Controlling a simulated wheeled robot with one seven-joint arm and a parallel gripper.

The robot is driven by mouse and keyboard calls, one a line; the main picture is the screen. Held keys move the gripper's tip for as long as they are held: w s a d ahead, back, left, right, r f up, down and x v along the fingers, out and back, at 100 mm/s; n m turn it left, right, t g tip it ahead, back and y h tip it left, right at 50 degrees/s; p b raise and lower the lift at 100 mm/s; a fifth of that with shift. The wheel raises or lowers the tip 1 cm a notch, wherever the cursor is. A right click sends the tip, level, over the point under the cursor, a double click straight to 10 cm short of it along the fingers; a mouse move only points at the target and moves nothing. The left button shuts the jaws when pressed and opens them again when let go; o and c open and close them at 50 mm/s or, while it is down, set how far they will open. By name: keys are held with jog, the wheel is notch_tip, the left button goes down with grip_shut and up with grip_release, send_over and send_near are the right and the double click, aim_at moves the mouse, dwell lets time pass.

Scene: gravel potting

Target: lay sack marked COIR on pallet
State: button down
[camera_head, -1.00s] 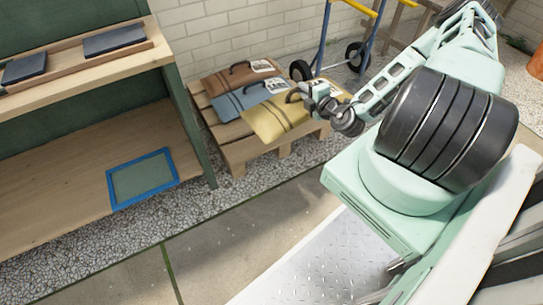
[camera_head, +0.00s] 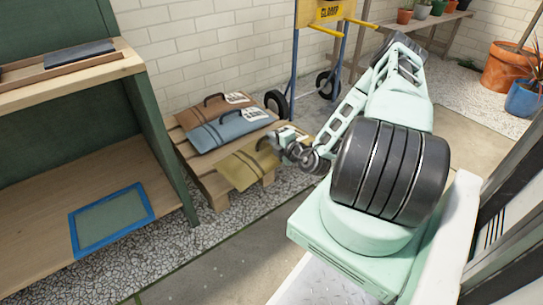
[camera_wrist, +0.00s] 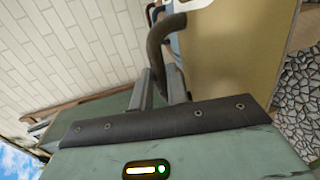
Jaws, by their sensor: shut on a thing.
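The wooden pallet (camera_head: 200,172) stands on the gravel by the wall. A brown sack (camera_head: 203,112) and a blue-grey sack (camera_head: 230,129), each with a dark handle and a pale label, lie on it. A yellow-tan sack (camera_head: 246,168) is at the pallet's front, tilted, its lower part past the front edge. My gripper (camera_head: 271,143) is at its upper right. In the wrist view my gripper (camera_wrist: 161,88) is shut on the dark handle (camera_wrist: 160,42) of the tan sack (camera_wrist: 230,45).
A blue hand truck (camera_head: 294,75) with black wheels stands behind the pallet. A wooden bench (camera_head: 95,75) is at left, with a blue-framed tray (camera_head: 112,219) on its low shelf. Potted plants are at far right. The paving in front is clear.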

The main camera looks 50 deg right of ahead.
aim_at(268, 146)
jog(key=shift+f+b, duration=1.3)
jog(key=shift+f, duration=0.8)
jog(key=shift+f, duration=0.15)
jog(key=c, duration=1.4)
grip_release()
jog(key=shift+o, duration=0.2)
